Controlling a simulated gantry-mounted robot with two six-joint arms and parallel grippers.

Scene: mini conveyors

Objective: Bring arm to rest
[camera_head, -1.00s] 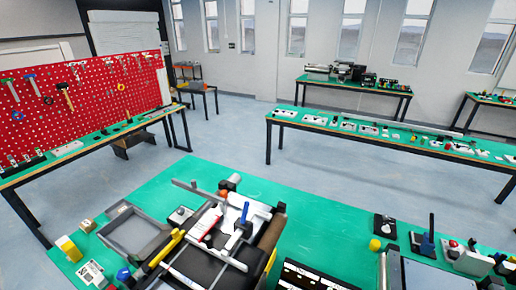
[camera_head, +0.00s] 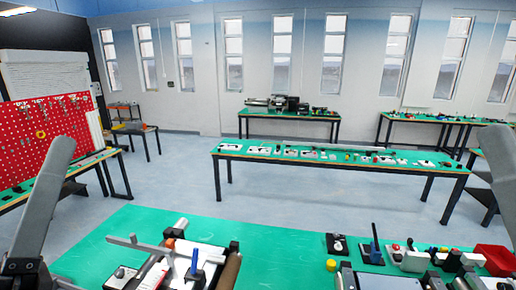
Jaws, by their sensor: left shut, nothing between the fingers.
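My left arm (camera_head: 45,200) rises along the left edge of the head view as a grey link, with a darker joint low in the corner. Its gripper is shut and empty, though its fingers are hard to make out. Part of my right arm (camera_head: 503,185) shows at the right edge; its gripper is not in view. Both arms appear in front of the green workbench (camera_head: 270,245), apart from the objects on it.
A second bench (camera_head: 300,158) stands beyond open floor. A red pegboard (camera_head: 40,135) is at left.

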